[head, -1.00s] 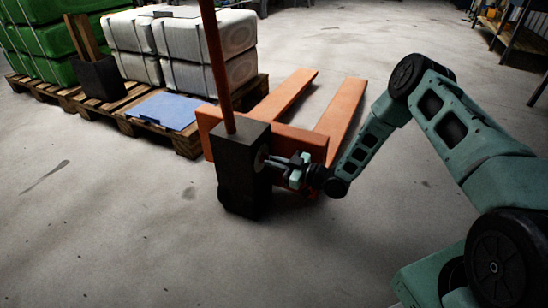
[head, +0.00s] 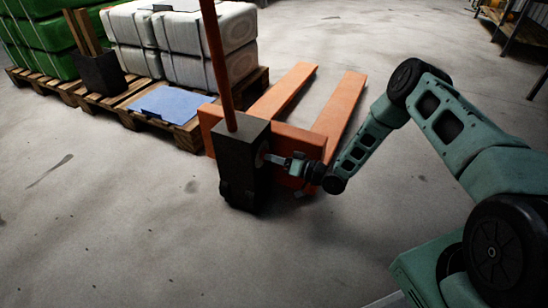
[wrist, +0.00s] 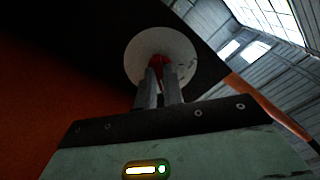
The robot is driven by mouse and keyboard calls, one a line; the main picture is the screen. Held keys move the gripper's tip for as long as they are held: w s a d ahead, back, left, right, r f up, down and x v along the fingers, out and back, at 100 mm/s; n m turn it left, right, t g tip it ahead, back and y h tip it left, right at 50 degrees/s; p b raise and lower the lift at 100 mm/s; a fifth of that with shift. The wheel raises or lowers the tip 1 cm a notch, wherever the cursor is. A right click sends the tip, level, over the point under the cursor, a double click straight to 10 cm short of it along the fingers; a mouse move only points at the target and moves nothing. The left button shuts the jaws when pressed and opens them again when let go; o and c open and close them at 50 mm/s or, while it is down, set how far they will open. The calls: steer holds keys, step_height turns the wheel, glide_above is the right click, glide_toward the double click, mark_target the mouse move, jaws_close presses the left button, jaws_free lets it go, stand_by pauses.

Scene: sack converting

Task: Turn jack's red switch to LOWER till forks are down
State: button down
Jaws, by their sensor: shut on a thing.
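The orange pallet jack (head: 342,112) stands on the floor with its two forks pointing away from me. Its dark control box (head: 240,165) is at the near end, with an orange handle (head: 217,60) rising from it. In the wrist view a pale round dial plate (wrist: 135,50) carries the red switch (wrist: 160,66). My gripper (wrist: 160,92) is shut on the red switch, its two grey fingers on either side. In the head view my gripper (head: 270,158) reaches the box's right side. The fingers hide part of the switch. No LOWER marking is readable, and the fork height is hard to judge.
A wooden pallet (head: 190,136) with a blue sheet (head: 165,103) and white bales (head: 208,45) stands behind to the left. Green sacks (head: 45,45) are at far left. A dark shelf frame (head: 512,40) is at upper right. Floor in front is clear.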

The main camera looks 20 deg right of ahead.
steer(key=shift+s+f+m, duration=0.1)
steer(key=shift+m, duration=0.4)
steer(key=c, duration=1.5)
jaws_free()
steer(key=shift+p+v, duration=3.15)
steer(key=shift+v, duration=5.6)
